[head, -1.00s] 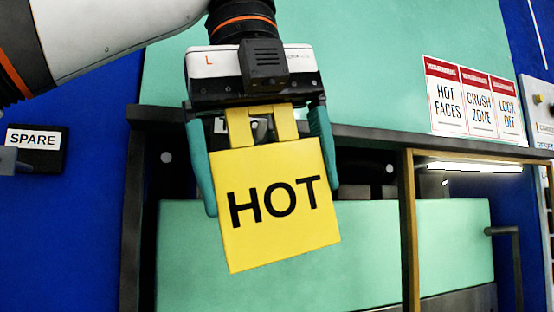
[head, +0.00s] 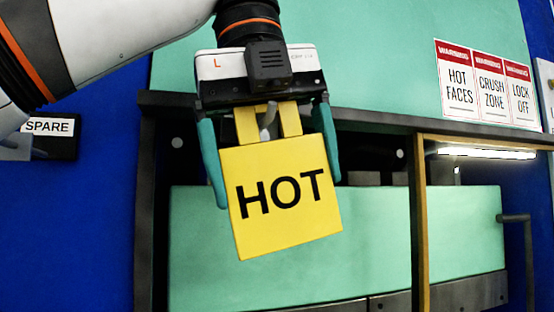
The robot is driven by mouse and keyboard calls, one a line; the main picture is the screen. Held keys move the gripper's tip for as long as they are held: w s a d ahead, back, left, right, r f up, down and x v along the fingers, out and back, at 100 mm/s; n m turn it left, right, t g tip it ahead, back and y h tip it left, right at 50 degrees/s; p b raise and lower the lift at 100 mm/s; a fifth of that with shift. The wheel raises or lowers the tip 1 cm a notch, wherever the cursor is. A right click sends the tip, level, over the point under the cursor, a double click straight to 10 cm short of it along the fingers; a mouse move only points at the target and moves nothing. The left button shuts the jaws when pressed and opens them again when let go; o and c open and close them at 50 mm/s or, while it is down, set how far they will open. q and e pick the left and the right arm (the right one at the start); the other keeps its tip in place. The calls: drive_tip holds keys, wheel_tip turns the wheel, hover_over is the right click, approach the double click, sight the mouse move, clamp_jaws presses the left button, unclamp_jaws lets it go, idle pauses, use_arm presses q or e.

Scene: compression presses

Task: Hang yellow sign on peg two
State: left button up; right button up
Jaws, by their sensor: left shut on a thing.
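The yellow sign (head: 281,229), a square plate reading HOT with a two-strip loop on top, hangs slightly tilted in the middle of the head view. My left gripper (head: 276,186) is shut on the yellow sign, its teal fingers at either side. A small light grey shape (head: 268,121) shows through the sign's loop; I cannot tell whether it is a peg or whether the loop is around it. Small round light studs, one at left (head: 178,142) and one at right (head: 400,153), show in the dark band behind. No peg number is readable. My right gripper is out of view.
The teal press (head: 455,235) with a dark frame stands behind the sign. A SPARE label (head: 50,126) is on a dark block at left. Red-and-white warning placards (head: 488,85) are at upper right. A yellow post (head: 420,230) and a lit lamp (head: 487,153) are right of the sign.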

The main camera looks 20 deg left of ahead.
use_arm(q)
drive_tip(key=shift+f, duration=0.25)
drive_tip(key=o, duration=0.8)
drive_tip(key=shift+f, duration=0.1)
drive_tip(key=shift+d, duration=0.1)
